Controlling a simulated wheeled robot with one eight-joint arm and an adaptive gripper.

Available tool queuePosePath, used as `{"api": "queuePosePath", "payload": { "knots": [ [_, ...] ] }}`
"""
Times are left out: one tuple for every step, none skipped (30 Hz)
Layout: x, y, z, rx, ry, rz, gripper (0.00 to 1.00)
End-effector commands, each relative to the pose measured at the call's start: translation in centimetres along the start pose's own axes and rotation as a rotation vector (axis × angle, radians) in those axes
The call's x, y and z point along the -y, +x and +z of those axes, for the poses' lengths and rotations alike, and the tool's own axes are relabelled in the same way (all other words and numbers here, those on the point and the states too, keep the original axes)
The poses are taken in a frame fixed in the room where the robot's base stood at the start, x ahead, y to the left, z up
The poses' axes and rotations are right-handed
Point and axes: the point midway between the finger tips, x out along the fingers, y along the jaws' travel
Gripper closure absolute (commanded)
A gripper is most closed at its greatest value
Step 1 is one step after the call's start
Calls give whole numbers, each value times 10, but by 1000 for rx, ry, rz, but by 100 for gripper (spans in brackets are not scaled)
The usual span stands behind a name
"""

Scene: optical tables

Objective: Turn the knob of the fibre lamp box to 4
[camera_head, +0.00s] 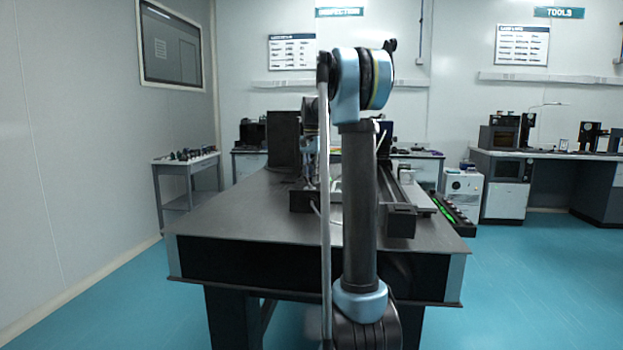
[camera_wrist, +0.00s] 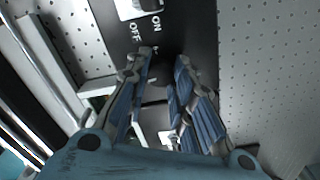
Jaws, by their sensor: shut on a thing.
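The fibre lamp box shows in the wrist view as a black front panel (camera_wrist: 193,25) between pale perforated walls. A white rocker switch plate (camera_wrist: 138,8) with ON and OFF lettering is at the top of the panel. My gripper (camera_wrist: 164,62) is at this panel, its two blue-ribbed fingers on either side of the dark knob, shut on it. The knob is dark against the dark panel and mostly hidden by the fingers. Its pointer and scale numbers cannot be read. In the head view my own arm hides the gripper and the knob.
The dark optical table (camera_head: 250,215) fills the middle of the head view. A black upright box (camera_head: 283,138) and a long rail (camera_head: 398,210) stand on it. A side bench (camera_head: 186,160) is at the left wall. Blue floor is free on both sides.

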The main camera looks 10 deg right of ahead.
Motion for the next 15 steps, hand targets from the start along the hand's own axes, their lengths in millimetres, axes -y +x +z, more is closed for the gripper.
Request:
{"api": "queuePosePath", "payload": {
  "knots": [
    [3,0,-1,-3,22,-7,100],
    [3,0,-1,-3,37,-7,100],
    [3,0,-1,-3,54,-7,100],
    [3,0,-1,-3,66,-7,100],
    [3,0,-1,-3,76,-7,100],
    [3,0,-1,-2,89,-7,100],
    [3,0,-1,-2,97,-7,100],
    [3,0,-1,-2,104,-7,100],
    [3,0,-1,-2,112,-7,100],
    [3,0,-1,-2,117,-7,100],
    [3,0,-1,-2,122,-7,100],
    [3,0,-1,-2,126,-7,100],
    [3,0,-1,-2,129,-7,100],
    [3,0,-1,-2,130,-7,100],
    [3,0,-1,-2,132,-7,100]
  ]
}}
